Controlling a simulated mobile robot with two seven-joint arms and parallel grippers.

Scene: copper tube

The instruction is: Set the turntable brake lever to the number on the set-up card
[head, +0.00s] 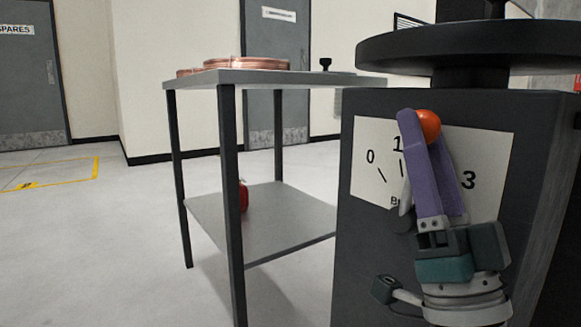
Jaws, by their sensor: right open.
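The brake dial plate (372,190) is a pale panel on the front of the dark turntable pedestal. It shows 0, 1 and 3 with tick marks; the space between 1 and 3 is mostly covered by my gripper. The lever's orange ball knob (429,124) shows at the upper part of the plate, between 1 and 3. The lever's shaft is hidden. My right gripper (423,132) is open, its purple fingers pointing up at the knob, one on its left and one below it in the picture. I cannot tell whether they touch it. I see no set-up card. My left gripper is not in view.
The round dark turntable (470,45) overhangs the pedestal (350,270). To its left stands a metal table (285,78) with copper coils (250,63) and a small black object (325,64) on top, and a red object (243,196) on its lower shelf.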

